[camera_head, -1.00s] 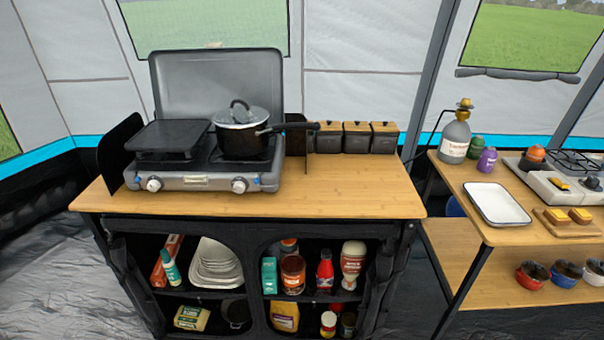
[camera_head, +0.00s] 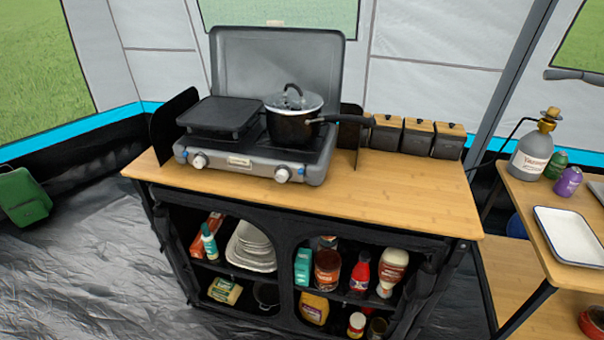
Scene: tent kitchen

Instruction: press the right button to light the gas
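A grey two-burner camping stove (camera_head: 247,184) with its lid raised stands on the wooden counter in the head view. Its front has two knobs: the right knob (camera_head: 282,175), white with blue, and the left knob (camera_head: 199,161). A black pot (camera_head: 290,126) with a glass lid sits on the right burner, its handle pointing right. A dark flat griddle (camera_head: 217,115) covers the left burner. No flame shows. Neither of my grippers is in view.
The counter top (camera_head: 400,192) is bare in front and to the right. Lidded canisters (camera_head: 417,138) stand at its back right. A side table holds a gas bottle (camera_head: 530,155) and a white tray (camera_head: 572,236). Shelves below hold bottles and packets.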

